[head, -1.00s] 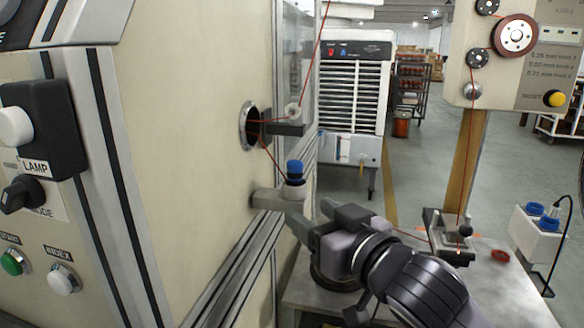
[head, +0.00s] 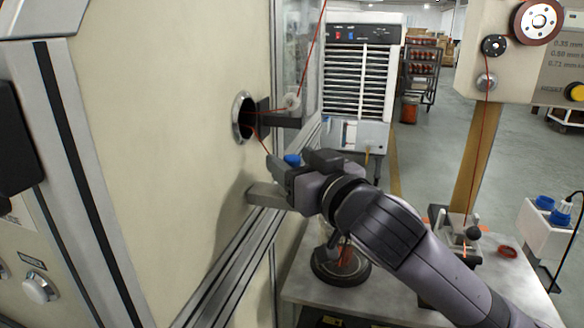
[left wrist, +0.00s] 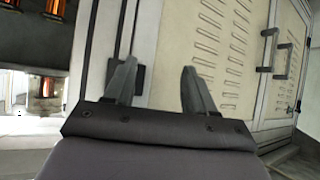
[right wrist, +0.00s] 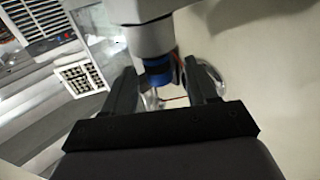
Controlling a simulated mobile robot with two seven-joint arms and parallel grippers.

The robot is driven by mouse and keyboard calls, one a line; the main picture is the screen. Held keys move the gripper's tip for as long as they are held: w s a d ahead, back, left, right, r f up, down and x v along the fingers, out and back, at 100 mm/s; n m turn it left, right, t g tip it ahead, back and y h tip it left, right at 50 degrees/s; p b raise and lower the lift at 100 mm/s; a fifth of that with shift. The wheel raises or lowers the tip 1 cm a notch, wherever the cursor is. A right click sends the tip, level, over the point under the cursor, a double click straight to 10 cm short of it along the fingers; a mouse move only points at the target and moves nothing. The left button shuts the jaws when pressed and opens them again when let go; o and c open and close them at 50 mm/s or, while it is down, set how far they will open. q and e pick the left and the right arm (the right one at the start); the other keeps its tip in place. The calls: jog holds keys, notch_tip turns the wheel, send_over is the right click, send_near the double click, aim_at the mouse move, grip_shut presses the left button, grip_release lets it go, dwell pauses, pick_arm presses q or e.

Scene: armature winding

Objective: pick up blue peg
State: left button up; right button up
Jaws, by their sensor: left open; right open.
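The blue peg (head: 292,160) shows its top in the head view, just behind my right gripper (head: 272,178); the rest of it is hidden by the gripper. In the right wrist view the blue peg (right wrist: 157,76) stands out from its grey-white holder, between the two fingers of my right gripper (right wrist: 165,85). The fingers are open, one on each side of it, and I see no clear contact. My left gripper (left wrist: 155,85) is open and empty in the left wrist view, in front of a beige cabinet. It is not in the head view.
A grey ledge (head: 264,195) juts from the beige machine wall beside the peg. A red wire (head: 308,65) runs over a small pulley (head: 292,102) to the round hole (head: 242,117) above. A work table (head: 390,290) stands below right.

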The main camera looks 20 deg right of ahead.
jog(key=shift+w+a, duration=0.1)
jog(key=shift+w, duration=0.55)
jog(key=shift+c, duration=0.3)
grip_shut()
jog(key=shift+r, duration=0.1)
